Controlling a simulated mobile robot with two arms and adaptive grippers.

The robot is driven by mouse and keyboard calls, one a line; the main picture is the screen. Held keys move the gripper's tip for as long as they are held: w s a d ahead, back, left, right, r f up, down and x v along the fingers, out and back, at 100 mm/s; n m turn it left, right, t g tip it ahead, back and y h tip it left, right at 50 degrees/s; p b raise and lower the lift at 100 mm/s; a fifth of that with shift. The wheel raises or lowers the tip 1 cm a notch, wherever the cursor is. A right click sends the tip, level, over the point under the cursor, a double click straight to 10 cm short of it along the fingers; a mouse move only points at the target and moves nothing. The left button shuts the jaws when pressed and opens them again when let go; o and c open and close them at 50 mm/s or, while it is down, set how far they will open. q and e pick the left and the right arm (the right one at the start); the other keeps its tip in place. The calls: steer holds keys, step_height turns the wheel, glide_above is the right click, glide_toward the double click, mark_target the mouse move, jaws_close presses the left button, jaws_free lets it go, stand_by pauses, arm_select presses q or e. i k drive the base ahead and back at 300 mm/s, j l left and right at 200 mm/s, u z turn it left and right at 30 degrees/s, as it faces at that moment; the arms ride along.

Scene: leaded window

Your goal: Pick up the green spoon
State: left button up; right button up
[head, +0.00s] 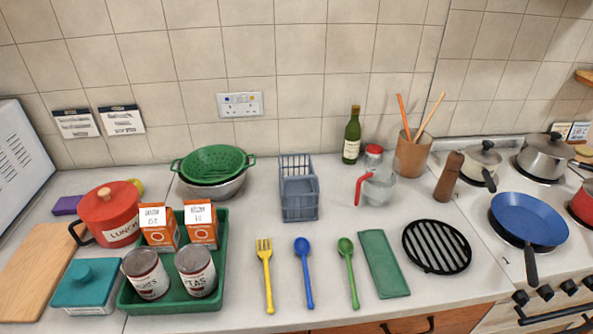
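The green spoon (348,270) lies flat on the pale counter, its bowl toward the wall and its handle toward the front edge. A blue spoon (305,272) lies to its left. A folded green cloth (384,264) lies close to its right. Nothing covers the spoon. Neither of my grippers shows in the head view.
A yellow fork (266,275) lies left of the blue spoon. A black round trivet (437,247) lies right of the cloth. A grey rack (299,199) and a clear jug (378,188) stand behind. A green tray (215,294) with cans and cartons is at left.

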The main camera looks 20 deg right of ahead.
mark_target(346, 246)
steer(key=k+z, duration=0.2)
steer(key=z, duration=0.7)
